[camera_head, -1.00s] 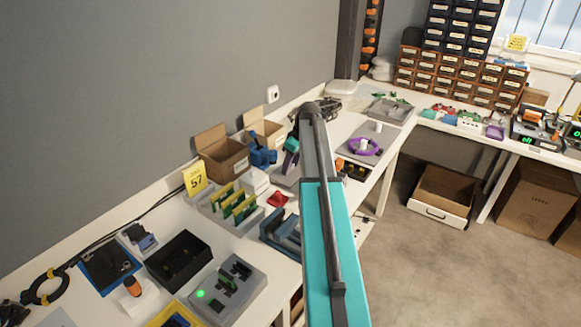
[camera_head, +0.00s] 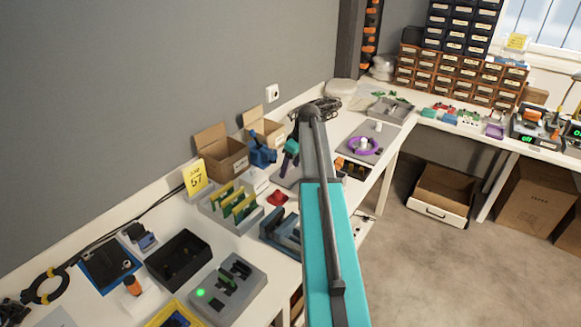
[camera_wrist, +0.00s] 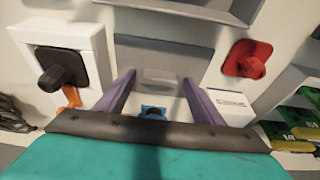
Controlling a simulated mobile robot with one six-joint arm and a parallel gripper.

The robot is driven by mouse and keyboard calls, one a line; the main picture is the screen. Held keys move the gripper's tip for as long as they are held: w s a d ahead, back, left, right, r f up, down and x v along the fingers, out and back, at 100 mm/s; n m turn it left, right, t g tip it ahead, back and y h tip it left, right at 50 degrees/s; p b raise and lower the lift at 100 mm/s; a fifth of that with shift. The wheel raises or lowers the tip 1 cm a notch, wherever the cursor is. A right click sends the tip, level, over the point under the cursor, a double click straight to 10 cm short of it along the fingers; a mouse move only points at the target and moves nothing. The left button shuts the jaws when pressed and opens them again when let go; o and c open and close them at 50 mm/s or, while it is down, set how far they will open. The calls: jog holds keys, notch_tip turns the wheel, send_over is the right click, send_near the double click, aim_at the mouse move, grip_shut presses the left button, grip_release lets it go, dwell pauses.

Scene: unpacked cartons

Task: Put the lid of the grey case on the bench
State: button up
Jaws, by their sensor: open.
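The grey lid (camera_wrist: 165,54) is a flat panel with a small pale raised handle (camera_wrist: 160,77), seen from above in the wrist view. My gripper (camera_wrist: 159,78) is open, its two purple fingers apart, one on each side of the handle. No contact with the handle is visible. Whether the fingers are level with the handle or above it, I cannot tell. The case under the lid is mostly hidden by the lid and my gripper. In the head view my gripper (camera_head: 286,166) is small and points down at the bench (camera_head: 60,255), partly beside my arm.
A red knobbed piece (camera_wrist: 247,58) and a white labelled box (camera_wrist: 230,105) lie right of the lid. A white block with a black knob (camera_wrist: 62,67) stands left. A rack of green boards (camera_head: 234,204) and open cartons (camera_head: 224,160) crowd nearby.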

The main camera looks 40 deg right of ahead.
jog(key=shift+r, duration=0.1)
jog(key=v, duration=1.2)
jog(key=shift+b, duration=0.35)
dwell(0.4)
